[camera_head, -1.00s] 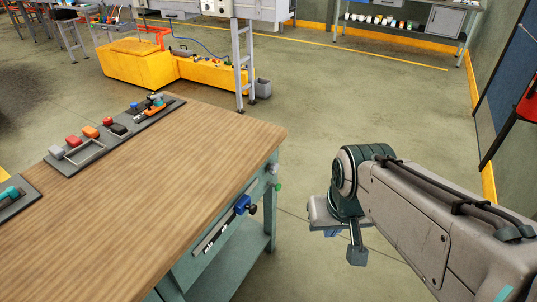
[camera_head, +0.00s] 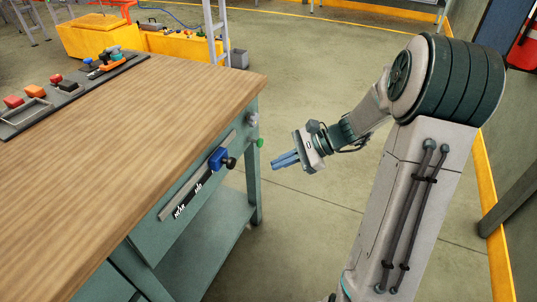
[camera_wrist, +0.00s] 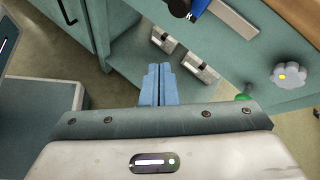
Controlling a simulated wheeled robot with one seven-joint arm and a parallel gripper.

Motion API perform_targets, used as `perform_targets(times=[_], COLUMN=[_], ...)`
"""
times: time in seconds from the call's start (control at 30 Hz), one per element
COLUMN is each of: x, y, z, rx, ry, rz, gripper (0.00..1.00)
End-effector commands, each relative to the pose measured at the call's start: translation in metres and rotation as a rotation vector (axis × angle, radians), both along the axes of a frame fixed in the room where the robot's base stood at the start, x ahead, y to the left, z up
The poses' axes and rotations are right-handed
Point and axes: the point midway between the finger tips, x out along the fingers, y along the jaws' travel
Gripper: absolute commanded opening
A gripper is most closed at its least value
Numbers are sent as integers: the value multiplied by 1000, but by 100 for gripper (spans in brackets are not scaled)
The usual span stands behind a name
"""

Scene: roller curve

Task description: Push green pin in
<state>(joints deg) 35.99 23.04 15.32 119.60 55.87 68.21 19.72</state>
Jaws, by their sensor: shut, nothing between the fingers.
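The green pin (camera_head: 260,142) sticks out from the side of the workbench near its corner, below a grey knob (camera_head: 252,118). In the wrist view the green pin (camera_wrist: 243,97) shows right of the fingers, partly hidden behind my gripper body, with the grey knob (camera_wrist: 289,75) to its right. My gripper (camera_head: 275,163) is shut and empty. It is apart from the bench side, to the right of and slightly lower than the pin in the head view. In the wrist view the blue fingers (camera_wrist: 157,68) lie together, pointing at the bench's lower part.
A blue slider with a black knob (camera_head: 222,159) sits on a rail left of the pin. The wooden worktop (camera_head: 150,120) holds several coloured parts on grey panels. Open floor lies right of the bench.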

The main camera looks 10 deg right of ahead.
Motion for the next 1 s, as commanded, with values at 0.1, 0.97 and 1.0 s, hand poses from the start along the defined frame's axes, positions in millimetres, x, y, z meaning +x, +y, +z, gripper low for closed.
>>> perform_targets(times=[0.1, 0.97, 1.0], x=[35, 134, 140], y=[-30, -66, -59], z=[-47, -105, -105], rx=[205, 664, 664], ry=[65, 136, 135], rz=[-182, -549, -550], gripper=[0, 0, 0])
